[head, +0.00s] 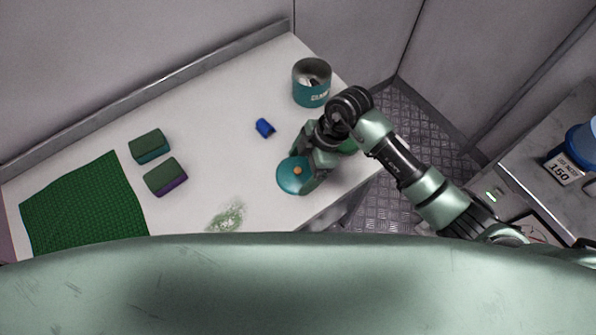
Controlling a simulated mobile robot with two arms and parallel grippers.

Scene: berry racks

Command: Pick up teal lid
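The teal lid (287,182) is round with a small orange knob, near the front right part of the white table. My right gripper (303,172) is at the lid's right side, over its edge, and hides part of it. I cannot tell whether its fingers are closed on the lid, or whether the lid is lifted. A teal canister (311,94) with white lettering stands open-topped at the table's back right. My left gripper is not in view.
A small blue object (265,127) lies left of my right gripper. Two sponges (150,145) (165,177) and a green mat (80,208) are at the left. A greenish smear (228,217) marks the table (222,130) front. A blue-topped container (572,160) stands on a right-hand counter.

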